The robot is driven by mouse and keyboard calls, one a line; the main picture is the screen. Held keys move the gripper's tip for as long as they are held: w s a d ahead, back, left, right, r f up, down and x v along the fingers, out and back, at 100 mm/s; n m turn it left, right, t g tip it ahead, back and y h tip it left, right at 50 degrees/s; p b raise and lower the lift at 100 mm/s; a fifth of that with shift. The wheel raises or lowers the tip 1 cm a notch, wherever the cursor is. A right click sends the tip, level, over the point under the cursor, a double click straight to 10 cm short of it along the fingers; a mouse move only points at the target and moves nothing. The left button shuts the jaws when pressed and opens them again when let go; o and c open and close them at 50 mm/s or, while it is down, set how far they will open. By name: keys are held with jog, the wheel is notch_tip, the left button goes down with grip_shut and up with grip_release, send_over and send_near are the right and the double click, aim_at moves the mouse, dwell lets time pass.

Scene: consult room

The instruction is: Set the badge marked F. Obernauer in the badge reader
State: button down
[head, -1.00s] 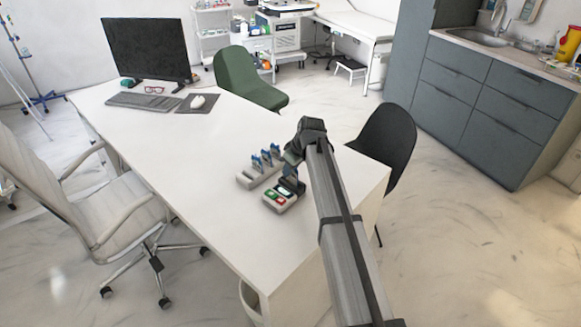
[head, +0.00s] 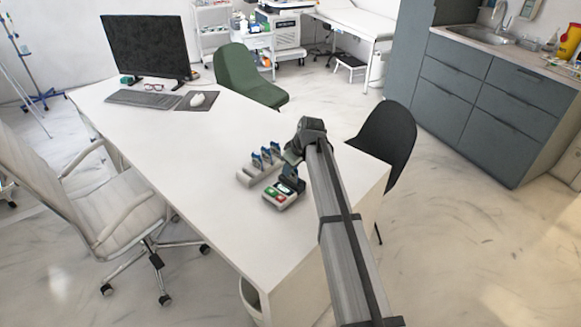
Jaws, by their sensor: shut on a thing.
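The badge reader (head: 272,200) is a small pale block with a green and a red patch, on the white desk near its right end. Just behind and left of it stands a grey rack (head: 243,179) with upright blue badges (head: 257,161). The lettering on the badges is too small to read. My gripper (head: 289,178) is at the back of the reader, pointing down. It is shut on a badge, which is mostly hidden by the fingers and shows only as a small bluish patch. I cannot tell whether this badge is in the reader's slot or just above it.
The desk (head: 190,150) is clear to the left of the rack and reader. A monitor (head: 148,48), keyboard (head: 145,100) and mouse (head: 197,100) are at its far end. A black chair (head: 390,140) and a green chair (head: 245,75) stand beyond the desk.

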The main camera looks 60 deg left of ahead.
jog(key=shift+f, duration=0.55)
dwell(0.4)
jog(key=c, duration=0.7)
grip_release()
jog(key=shift+r, duration=0.1)
jog(key=shift+r, duration=3.4)
